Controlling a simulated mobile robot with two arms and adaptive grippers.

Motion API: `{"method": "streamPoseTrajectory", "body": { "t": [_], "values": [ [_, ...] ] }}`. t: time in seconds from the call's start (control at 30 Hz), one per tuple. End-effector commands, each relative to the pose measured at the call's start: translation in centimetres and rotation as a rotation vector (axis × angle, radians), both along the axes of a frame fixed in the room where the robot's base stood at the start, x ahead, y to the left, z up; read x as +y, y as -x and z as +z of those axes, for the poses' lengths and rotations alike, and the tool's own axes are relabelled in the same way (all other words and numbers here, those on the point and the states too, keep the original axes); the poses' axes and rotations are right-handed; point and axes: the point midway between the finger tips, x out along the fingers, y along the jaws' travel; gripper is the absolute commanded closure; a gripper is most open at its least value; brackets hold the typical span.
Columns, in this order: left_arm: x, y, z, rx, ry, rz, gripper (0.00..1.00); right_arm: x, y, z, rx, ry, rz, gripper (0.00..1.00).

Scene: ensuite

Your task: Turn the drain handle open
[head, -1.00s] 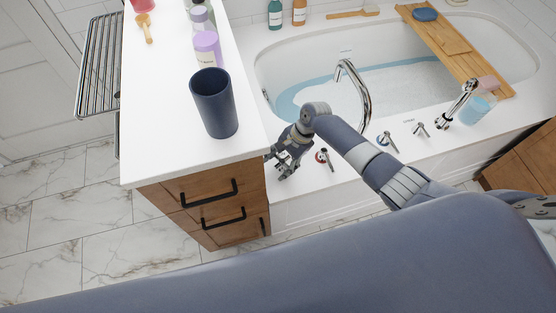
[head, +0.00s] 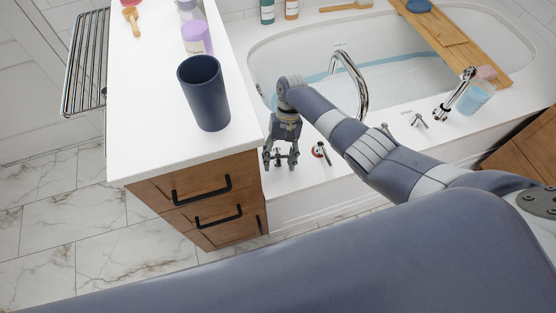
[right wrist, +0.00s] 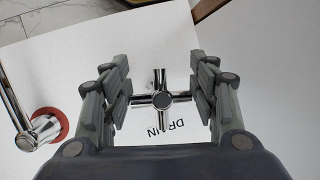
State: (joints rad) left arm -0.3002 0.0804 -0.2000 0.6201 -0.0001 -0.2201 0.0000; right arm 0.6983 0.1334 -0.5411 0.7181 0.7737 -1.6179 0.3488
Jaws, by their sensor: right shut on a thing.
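The drain handle (right wrist: 162,98) is a small chrome cross-shaped handle on the white tub deck, with the printed word DRAIN beside it in the right wrist view. My right gripper (right wrist: 160,88) is over it, with one finger at each side, closed onto the ends of its crossbar. In the head view my right gripper (head: 280,165) points down at the deck beside the wooden cabinet, and its fingers largely hide the handle there. The bathtub (head: 300,60) holds bluish water. My left gripper is not in view.
A chrome lever with a red ring (head: 320,151) stands close to the right of my gripper. The chrome faucet (head: 352,85) arches behind my right arm. The white-topped cabinet (head: 150,120) with a dark blue cup (head: 204,95) rises close on the left.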

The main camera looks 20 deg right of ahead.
Motion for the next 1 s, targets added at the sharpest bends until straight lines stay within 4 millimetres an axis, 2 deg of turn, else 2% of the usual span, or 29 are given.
{"method": "streamPoseTrajectory", "body": {
  "t": [0.4,0.97,1.0],
  "values": [
    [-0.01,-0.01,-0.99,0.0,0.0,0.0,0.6,-0.31,0.17,-0.26,0.003,0.001,0.199,0.69],
    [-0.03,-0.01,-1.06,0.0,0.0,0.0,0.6,-0.4,0.19,-0.23,0.004,0.001,0.228,0.69],
    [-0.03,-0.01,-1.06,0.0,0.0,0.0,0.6,-0.4,0.19,-0.23,0.004,0.001,0.228,0.41]
  ]
}}
